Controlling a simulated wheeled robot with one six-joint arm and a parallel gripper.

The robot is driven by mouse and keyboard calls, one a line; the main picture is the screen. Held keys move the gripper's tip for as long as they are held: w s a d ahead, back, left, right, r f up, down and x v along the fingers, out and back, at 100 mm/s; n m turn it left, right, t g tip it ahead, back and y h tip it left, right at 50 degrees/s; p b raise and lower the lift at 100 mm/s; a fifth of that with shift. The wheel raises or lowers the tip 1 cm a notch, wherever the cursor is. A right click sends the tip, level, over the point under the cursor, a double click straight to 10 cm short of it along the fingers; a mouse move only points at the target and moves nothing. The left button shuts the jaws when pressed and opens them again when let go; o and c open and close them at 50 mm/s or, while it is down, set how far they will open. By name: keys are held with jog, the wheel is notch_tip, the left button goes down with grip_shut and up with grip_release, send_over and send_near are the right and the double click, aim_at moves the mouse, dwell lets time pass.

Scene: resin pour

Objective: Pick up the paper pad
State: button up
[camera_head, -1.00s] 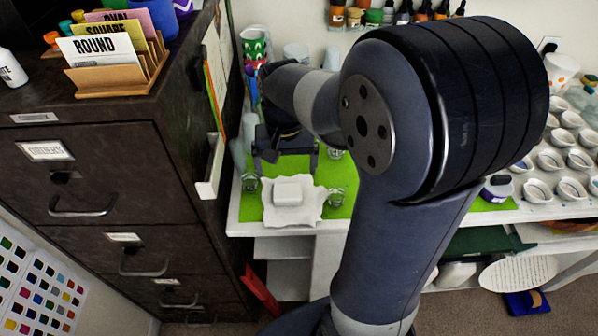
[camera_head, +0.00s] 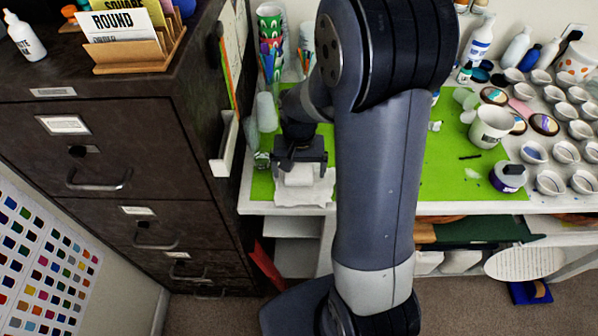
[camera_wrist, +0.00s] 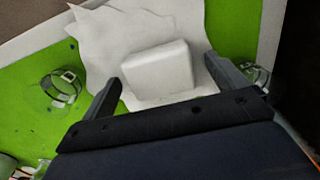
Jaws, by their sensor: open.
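The white paper pad (camera_wrist: 158,72) is a small block with rounded edges. It rests on a ragged white sheet (camera_wrist: 125,32) on the green mat (camera_wrist: 35,125). In the head view the pad (camera_head: 298,176) is partly covered by my gripper (camera_head: 300,165), which is above it near the table's front edge. In the wrist view my gripper (camera_wrist: 163,80) is open, with one finger on each side of the pad's near part. Gaps show between the fingers and the pad. I cannot tell how far the fingertips are above the sheet.
A clear glass cup (camera_wrist: 62,88) stands left of the sheet and another (camera_wrist: 257,75) right of it, close to a finger. The dark cabinet (camera_head: 120,150) stands left of the table. A white mug (camera_head: 490,126) and several small cups stand at the right.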

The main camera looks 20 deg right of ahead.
aim_at(299, 171)
jog(key=shift+f, duration=0.2)
jog(key=shift+c, duration=0.4)
jog(key=c, duration=1)
notch_tip(299, 171, up, 10)
jog(key=shift+r+b, duration=0.1)
jog(key=shift+b, duration=0.25)
jog(key=shift+c, duration=0.2)
jog(key=o, duration=0.5)
jog(key=c, duration=0.4)
jog(key=shift+o, duration=0.2)
